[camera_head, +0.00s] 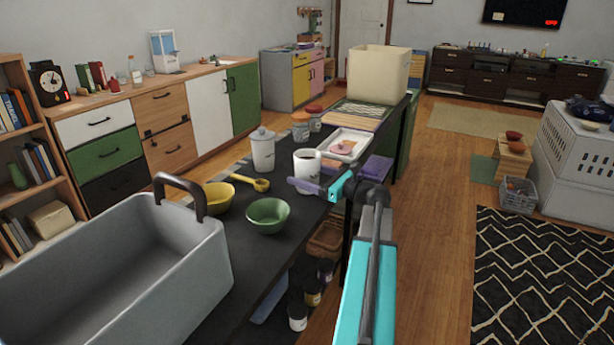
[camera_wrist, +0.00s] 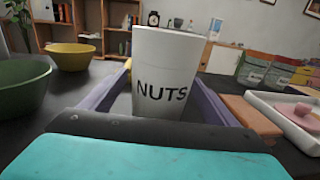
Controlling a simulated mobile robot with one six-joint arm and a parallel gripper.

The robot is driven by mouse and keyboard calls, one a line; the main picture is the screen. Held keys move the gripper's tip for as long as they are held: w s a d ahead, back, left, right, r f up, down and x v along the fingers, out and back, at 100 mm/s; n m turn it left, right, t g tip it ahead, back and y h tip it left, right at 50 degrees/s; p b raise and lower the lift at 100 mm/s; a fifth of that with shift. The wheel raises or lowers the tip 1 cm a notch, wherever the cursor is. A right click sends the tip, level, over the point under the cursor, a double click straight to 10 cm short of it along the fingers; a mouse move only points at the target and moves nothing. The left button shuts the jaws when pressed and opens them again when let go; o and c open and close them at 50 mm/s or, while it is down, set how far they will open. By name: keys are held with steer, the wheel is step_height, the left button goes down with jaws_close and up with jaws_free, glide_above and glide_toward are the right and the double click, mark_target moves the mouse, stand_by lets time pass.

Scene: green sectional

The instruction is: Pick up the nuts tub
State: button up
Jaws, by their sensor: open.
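The nuts tub is a white, slightly flared cup marked NUTS (camera_wrist: 162,62). It stands upright on the dark counter, and in the head view the tub (camera_head: 307,160) shows dark contents at its open top. My gripper (camera_head: 308,177) is low at the tub, with one purple finger across its near side. In the wrist view my gripper (camera_wrist: 160,88) is open, with a purple finger on each side of the tub's lower part. The tub's base is hidden by the gripper body. I cannot tell whether either finger touches it.
A green bowl (camera_head: 268,215), a yellow bowl (camera_head: 218,197) and a lidded white canister (camera_head: 263,152) stand left of the tub. A large grey bin (camera_head: 190,290) fills the near left.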

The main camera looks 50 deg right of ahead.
mark_target(301, 161)
steer(key=shift+w+a+r, duration=0.1)
steer(key=shift+w+a, duration=0.05)
steer(key=shift+w, duration=0.75)
steer(key=shift+w+a, duration=0.15)
steer(key=shift+w, duration=0.75)
steer(key=c, duration=1.4)
steer(key=shift+r, duration=0.15)
steer(key=shift+r, duration=0.55)
steer(key=shift+s+d+r+p, duration=0.15)
steer(key=shift+s+r+p, duration=0.1)
steer(key=shift+r, duration=0.35)
steer(key=shift+s+d+r+p, duration=0.15)
steer(key=shift+s+r, duration=0.1)
steer(key=shift+r, duration=0.35)
steer(key=s+d, duration=0.2)
steer(key=s, duration=0.2)
steer(key=s+d+p, duration=0.1)
steer(key=s+d, duration=0.1)
steer(key=s, duration=0.3)
steer(key=s+d+r, duration=0.1)
steer(key=s+d, duration=0.1)
steer(key=s, duration=0.2)
steer(key=shift+s+d+r+p, duration=0.1)
steer(key=shift+s+p, duration=0.15)
steer(key=shift+p, duration=0.15)
